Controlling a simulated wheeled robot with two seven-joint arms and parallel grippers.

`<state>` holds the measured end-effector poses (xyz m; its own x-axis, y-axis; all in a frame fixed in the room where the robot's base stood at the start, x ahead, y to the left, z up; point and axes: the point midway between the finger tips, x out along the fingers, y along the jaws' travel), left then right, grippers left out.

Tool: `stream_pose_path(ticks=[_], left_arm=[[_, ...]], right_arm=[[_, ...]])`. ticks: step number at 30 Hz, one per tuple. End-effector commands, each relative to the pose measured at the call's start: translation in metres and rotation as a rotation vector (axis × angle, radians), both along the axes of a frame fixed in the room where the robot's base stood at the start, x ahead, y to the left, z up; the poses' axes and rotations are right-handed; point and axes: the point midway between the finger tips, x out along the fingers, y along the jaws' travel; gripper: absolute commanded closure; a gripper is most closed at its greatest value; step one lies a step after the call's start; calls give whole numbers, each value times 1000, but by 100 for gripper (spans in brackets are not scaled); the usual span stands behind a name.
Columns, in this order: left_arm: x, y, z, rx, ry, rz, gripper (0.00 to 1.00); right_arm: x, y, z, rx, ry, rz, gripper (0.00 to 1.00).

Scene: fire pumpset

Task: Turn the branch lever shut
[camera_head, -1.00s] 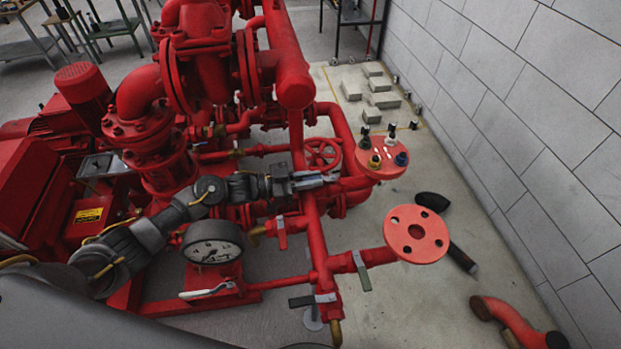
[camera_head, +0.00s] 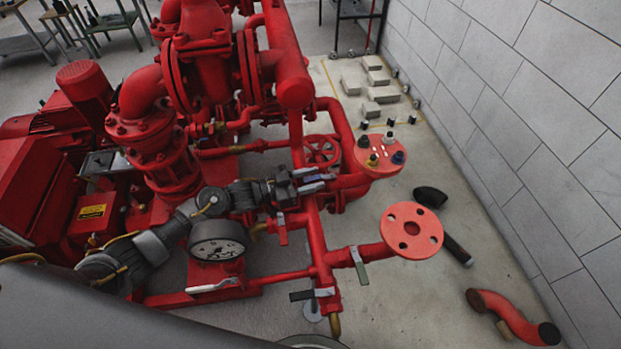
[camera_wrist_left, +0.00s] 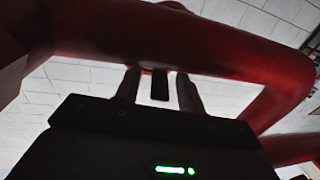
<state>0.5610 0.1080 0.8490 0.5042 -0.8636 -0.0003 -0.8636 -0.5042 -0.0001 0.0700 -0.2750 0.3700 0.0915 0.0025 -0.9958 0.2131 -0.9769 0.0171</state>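My left gripper (camera_head: 318,182) is open in the head view, its two fingers spread apart in front of the upright red pipe. In the left wrist view its fingers (camera_wrist_left: 159,88) stand either side of a short dark piece (camera_wrist_left: 160,86), with gaps on both sides. I cannot tell if this piece is a lever handle. A grey-green lever (camera_head: 360,265) sits on the flanged side branch, below and right of the gripper and apart from it. Another lever with a dark handle (camera_head: 303,295) sits lower on the pipe, and a small one (camera_head: 282,230) is just below my gripper. My right gripper is not visible.
A pressure gauge (camera_head: 217,240) stands below my left forearm. A red handwheel (camera_head: 322,151) and a round plate with knobs (camera_head: 381,156) are close behind the gripper. The flange (camera_head: 411,229) juts out right. Floor near the wall holds grey blocks (camera_head: 384,94) and loose pipe pieces (camera_head: 512,318).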

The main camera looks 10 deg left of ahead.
Motion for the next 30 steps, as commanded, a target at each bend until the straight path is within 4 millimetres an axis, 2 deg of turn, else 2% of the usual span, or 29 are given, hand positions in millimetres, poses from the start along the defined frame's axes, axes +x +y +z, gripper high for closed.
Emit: stream_pose_path(ticks=[5, 18, 24, 30], left_arm=[[-5, 10, -2, 1, 1, 1, 61], [-46, 79, -2, 2, 1, 1, 61], [-54, 93, -1, 1, 0, 1, 61], [-55, 94, 0, 0, 0, 1, 61]], right_arm=[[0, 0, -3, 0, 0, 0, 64], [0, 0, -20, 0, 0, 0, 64], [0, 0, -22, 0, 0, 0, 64], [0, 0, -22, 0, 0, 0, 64]])
